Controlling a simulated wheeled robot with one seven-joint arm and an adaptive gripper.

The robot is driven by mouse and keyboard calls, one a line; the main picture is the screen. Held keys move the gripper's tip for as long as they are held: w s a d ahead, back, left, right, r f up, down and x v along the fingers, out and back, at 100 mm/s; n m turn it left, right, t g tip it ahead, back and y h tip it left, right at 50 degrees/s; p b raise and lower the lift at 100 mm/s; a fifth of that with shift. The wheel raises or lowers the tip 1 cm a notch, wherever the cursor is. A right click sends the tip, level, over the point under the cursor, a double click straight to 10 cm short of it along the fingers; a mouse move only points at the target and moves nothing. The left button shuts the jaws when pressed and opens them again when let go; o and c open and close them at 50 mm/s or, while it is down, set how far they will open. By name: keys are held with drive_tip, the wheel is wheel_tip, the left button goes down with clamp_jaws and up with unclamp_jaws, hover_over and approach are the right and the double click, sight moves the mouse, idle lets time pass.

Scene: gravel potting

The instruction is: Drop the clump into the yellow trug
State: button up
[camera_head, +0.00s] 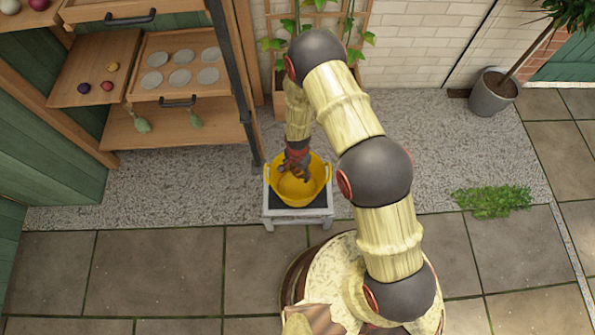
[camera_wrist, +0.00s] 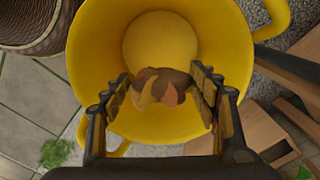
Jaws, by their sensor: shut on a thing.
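The yellow trug (camera_head: 313,189) stands upright on a small low stand near the middle of the head view. It fills much of the wrist view (camera_wrist: 222,40), with its open mouth facing the camera. My gripper (camera_head: 296,172) is over the trug's mouth. In the wrist view my gripper (camera_wrist: 160,92) is shut on a small brown and orange clump (camera_wrist: 160,86), held between its two fingers. The trug's pale yellow bottom shows beyond the clump, and no other thing shows inside. In the head view the clump is hard to tell apart from the dark gripper.
The grey stand (camera_head: 300,213) carries the trug. A wooden shelf unit (camera_head: 180,132) stands close on the left, and a planter with a trellis is behind. Green plants (camera_head: 495,200) lie on the gravel at the right. A grey pot (camera_head: 493,95) stands at the back right.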

sight(297, 172)
drive_tip(key=o, duration=1.3)
wheel_tip(297, 172, up, 7)
drive_tip(key=p, duration=0.4)
drive_tip(key=shift+r+p, duration=0.1)
drive_tip(key=shift+p, duration=0.25)
